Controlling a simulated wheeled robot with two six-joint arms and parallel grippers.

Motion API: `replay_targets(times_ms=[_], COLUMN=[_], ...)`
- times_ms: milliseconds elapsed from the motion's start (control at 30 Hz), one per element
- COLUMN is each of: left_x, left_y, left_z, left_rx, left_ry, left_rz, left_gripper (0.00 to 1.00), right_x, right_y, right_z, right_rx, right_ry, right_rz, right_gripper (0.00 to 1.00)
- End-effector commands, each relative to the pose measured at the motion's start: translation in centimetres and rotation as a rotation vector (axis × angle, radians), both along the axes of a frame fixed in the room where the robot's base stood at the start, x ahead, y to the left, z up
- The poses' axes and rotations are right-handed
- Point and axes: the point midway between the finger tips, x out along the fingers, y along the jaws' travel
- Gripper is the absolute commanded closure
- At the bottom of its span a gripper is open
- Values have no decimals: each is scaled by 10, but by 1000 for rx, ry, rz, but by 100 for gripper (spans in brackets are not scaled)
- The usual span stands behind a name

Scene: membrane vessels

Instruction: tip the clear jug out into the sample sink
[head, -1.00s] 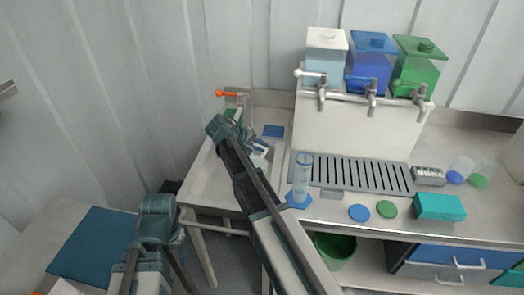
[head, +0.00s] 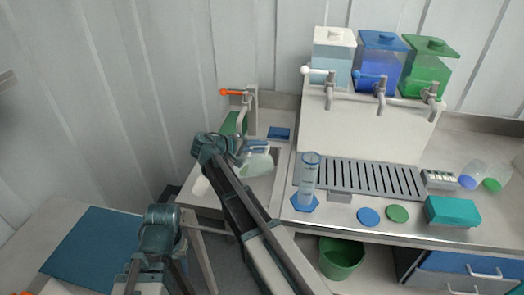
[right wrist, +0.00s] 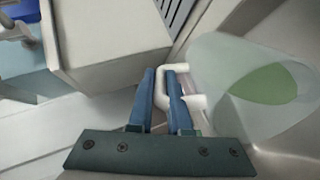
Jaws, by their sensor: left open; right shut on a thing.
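The clear jug (head: 258,163) is over the sample sink (head: 266,188) in the head view, partly behind my right arm. In the right wrist view the jug (right wrist: 225,65) fills the right side, looks tipped over, and has a green patch inside. My right gripper (right wrist: 168,72) is shut on its white handle (right wrist: 195,101); in the head view the right gripper (head: 240,148) is largely covered by the arm. I cannot tell whether anything is flowing out. My left gripper (head: 160,222) is at the lower left, away from the jug, open, its fingertips hard to see.
A tap with an orange lever (head: 235,92) stands behind the sink. A tall clear cylinder on a blue base (head: 307,182) stands close to its right. Further right are a drain grate (head: 370,178), three dispensers (head: 378,72) and blue and green discs. A green bucket (head: 340,257) is below.

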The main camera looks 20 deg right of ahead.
Motion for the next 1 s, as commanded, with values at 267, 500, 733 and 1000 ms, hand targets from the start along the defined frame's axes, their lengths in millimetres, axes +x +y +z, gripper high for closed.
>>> replay_targets(times_ms=[267,500,733,1000], left_x=[0,0,0,0], left_y=[0,0,0,0], left_z=[-17,-30,-44,-59], left_rx=[0,0,0,0], left_ry=[0,0,0,0], left_rz=[0,0,0,0], left_gripper=[50,50,50,50], right_x=[-2,-4,-6,-8], right_y=[12,23,32,44], right_z=[8,16,22,28], right_rx=[-118,-219,-303,-399], right_ry=[-23,-43,-59,-78], right_rz=[2,0,1,1], right_gripper=[100,100,100,100])
